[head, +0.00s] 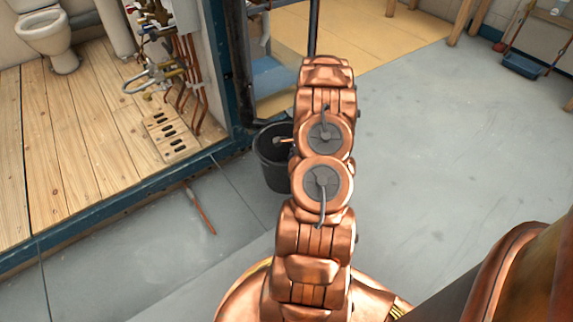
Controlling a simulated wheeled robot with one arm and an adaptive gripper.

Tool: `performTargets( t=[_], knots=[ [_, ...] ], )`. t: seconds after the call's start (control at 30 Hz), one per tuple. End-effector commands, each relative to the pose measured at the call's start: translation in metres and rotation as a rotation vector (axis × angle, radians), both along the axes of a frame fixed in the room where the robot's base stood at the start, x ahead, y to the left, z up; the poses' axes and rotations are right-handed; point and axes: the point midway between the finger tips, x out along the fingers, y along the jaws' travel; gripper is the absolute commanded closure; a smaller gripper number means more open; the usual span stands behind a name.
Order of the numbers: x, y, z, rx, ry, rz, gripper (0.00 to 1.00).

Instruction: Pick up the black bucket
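The black bucket (270,165) stands upright on the grey floor near the middle of the head view, beside the corner of the blue-framed booth. Its right side is hidden behind my copper-coloured arm. A small copper-coloured piece shows at its mouth; I cannot tell what it is. My arm rises from the bottom of the view and passes in front of the bucket's right edge. My gripper cannot be made out; the arm's own links hide the far end. I cannot tell whether the arm touches the bucket.
A blue frame post (238,70) stands just behind the bucket. A raised wooden floor (75,150) with a toilet (48,35) and copper pipes (190,95) lies left. A thin reddish rod (201,211) lies on the floor. The grey floor (440,140) at right is clear.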

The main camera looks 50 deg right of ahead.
Motion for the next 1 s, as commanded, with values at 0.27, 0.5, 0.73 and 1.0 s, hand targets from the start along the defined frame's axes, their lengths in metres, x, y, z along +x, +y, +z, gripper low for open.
performTargets(
  t=[0.27,0.5,0.73,1.0],
  knots=[
    [0.002,0.003,-0.023,0.0,0.001,0.001,0.64],
    [0.006,0.008,-0.055,0.001,0.001,0.004,0.64],
    [0.009,0.009,-0.06,0.001,0.0,0.002,0.64],
    [0.009,0.009,-0.06,0.001,0.0,0.003,0.82]
  ],
)
